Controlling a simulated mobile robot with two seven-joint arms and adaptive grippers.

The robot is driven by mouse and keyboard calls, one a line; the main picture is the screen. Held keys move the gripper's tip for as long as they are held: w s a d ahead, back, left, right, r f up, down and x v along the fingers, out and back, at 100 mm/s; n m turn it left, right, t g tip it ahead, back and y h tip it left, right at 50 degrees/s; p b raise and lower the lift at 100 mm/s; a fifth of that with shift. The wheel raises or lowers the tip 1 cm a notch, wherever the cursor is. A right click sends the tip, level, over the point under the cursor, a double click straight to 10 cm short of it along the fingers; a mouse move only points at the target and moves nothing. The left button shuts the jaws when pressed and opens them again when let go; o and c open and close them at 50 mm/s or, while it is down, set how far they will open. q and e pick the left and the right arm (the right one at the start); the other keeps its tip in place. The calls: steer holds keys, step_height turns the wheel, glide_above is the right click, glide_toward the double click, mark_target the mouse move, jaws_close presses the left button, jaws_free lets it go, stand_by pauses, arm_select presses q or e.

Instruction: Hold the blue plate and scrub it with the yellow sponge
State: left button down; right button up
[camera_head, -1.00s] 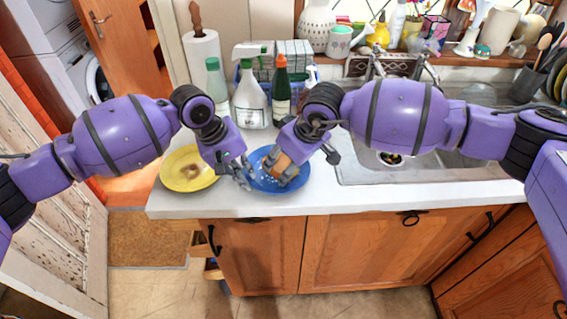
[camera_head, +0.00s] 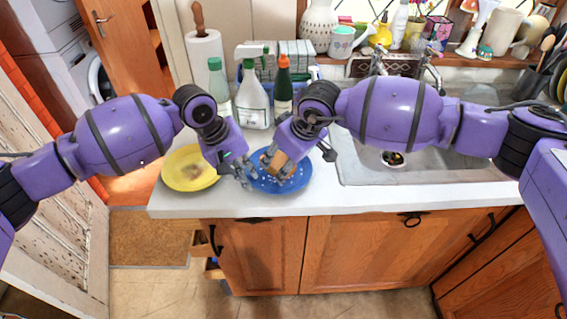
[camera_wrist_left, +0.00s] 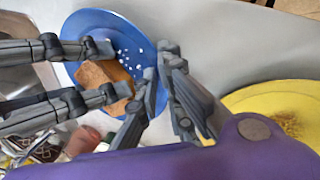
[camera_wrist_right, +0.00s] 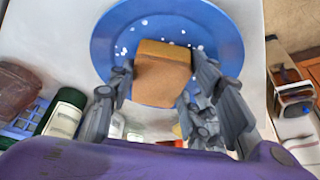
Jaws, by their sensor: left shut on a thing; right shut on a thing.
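The blue plate (camera_head: 293,182) lies on the counter left of the sink, with white specks on its face. It also shows in the left wrist view (camera_wrist_left: 90,24) and the right wrist view (camera_wrist_right: 215,32). My left gripper (camera_head: 246,180) is shut on the plate's left rim. My right gripper (camera_head: 278,163) is shut on the sponge (camera_wrist_right: 162,75), a yellow-brown block, and holds it on or just over the plate; contact is hard to tell. The sponge also shows in the left wrist view (camera_wrist_left: 104,82).
A yellow plate (camera_head: 186,172) with a brown stain lies just left of the blue plate. Spray and soap bottles (camera_head: 252,100) and a paper roll (camera_head: 204,55) stand behind. The sink (camera_head: 385,165) is at the right. The counter's front edge is close.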

steer(key=shift+s+d+f, duration=0.1)
steer(key=shift+s+f, duration=0.1)
steer(key=shift+s, duration=0.9)
steer(key=shift+w, duration=1.05)
steer(key=shift+s, duration=1.1)
steer(key=shift+w+r, duration=0.2)
steer(key=shift+w, duration=0.4)
steer(key=shift+r, duration=0.15)
steer(key=shift+r, duration=4.2)
